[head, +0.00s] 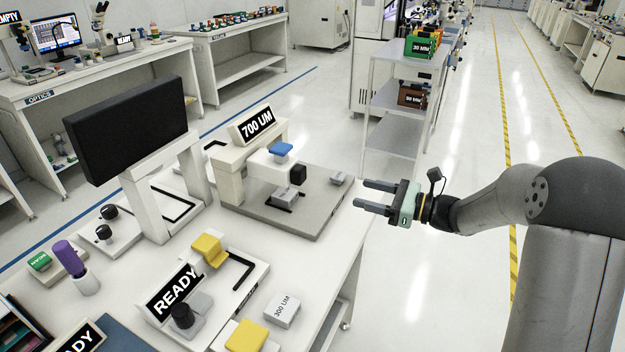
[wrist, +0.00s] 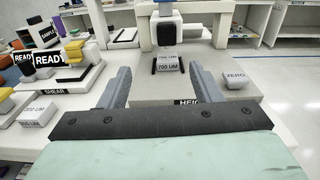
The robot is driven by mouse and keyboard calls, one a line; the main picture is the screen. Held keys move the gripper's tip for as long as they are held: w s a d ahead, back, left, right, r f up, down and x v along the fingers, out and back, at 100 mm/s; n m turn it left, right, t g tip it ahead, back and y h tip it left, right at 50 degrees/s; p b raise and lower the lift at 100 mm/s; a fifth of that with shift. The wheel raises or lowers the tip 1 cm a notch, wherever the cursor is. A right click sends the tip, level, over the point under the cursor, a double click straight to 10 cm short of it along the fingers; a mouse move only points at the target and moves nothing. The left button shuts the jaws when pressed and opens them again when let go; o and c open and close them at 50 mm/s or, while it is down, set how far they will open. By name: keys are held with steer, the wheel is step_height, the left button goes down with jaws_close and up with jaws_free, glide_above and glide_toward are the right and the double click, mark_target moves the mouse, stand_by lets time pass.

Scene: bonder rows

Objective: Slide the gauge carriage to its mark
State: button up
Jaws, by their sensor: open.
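A height gauge station stands on a grey plate (head: 330,212) at the table's right side. Its white gantry carries a 700 UM sign (head: 257,124) and a white carriage (head: 270,165) with a blue top (head: 281,148) and a black probe head (head: 298,174). A grey block (head: 287,196) sits below the head; in the wrist view it is a block lettered 700 UM (wrist: 167,66). I cannot make out the carriage's mark. My gripper (head: 361,196) is open and empty, right of the plate and apart from the carriage. In the wrist view its fingers (wrist: 159,70) point toward the station.
A ZERO block (wrist: 236,79) lies at the plate's right end. Left are a READY station with a yellow-topped part (head: 208,247), a 300 UM block (head: 282,310) and a black monitor (head: 128,130). A shelf cart (head: 398,130) stands behind. The aisle floor to the right is clear.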

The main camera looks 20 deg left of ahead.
steer(key=p, duration=0.2)
glide_toward(304, 173)
steer(key=a, duration=0.3)
steer(key=w+a, duration=0.1)
steer(key=a, duration=0.5)
steer(key=shift+w+a, duration=0.2)
steer(key=shift+a, duration=0.15)
